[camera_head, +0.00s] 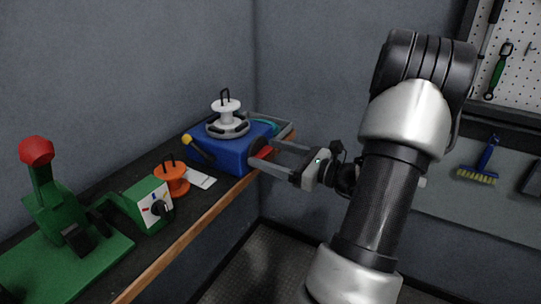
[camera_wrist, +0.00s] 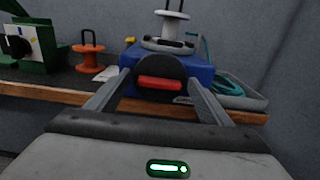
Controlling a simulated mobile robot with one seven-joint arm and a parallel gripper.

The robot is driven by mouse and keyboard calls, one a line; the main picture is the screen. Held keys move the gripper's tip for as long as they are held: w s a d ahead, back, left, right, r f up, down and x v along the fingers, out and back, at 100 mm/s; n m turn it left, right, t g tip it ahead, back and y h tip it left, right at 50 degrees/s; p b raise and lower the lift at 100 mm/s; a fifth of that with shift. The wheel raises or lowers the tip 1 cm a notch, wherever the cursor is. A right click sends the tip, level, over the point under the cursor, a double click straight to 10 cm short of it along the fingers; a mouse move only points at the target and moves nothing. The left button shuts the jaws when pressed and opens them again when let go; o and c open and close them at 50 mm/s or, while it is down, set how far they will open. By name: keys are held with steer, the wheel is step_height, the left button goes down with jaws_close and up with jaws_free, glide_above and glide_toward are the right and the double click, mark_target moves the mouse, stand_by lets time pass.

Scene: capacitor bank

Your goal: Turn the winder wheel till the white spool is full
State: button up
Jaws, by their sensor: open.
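The blue winder box (camera_head: 226,158) stands on the bench and shows in the wrist view (camera_wrist: 200,72). The white spool (camera_head: 227,108) sits upright on its grey ring-shaped mount; its core looks white, with no clear winding visible. A black round wheel (camera_wrist: 160,65) with a red bar (camera_wrist: 160,83) across it is on the box's side facing my gripper. My gripper (camera_wrist: 158,77) is open, its fingers pointing at the winder, one on each side of the wheel. Contact cannot be told.
A yellow-knobbed lever (camera_head: 197,146) sticks out at the winder's left. An orange spool (camera_head: 172,178), a white card (camera_head: 200,179), a green box with a black knob (camera_head: 151,202) and a green red-knobbed press (camera_head: 58,215) stand further left. A grey tray (camera_wrist: 242,98) lies behind. Walls close the corner.

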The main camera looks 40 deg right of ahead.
steer(key=c, duration=1)
steer(key=shift+c, duration=0.2)
steer(key=shift+r+p, duration=0.15)
steer(key=shift+p, duration=0.3)
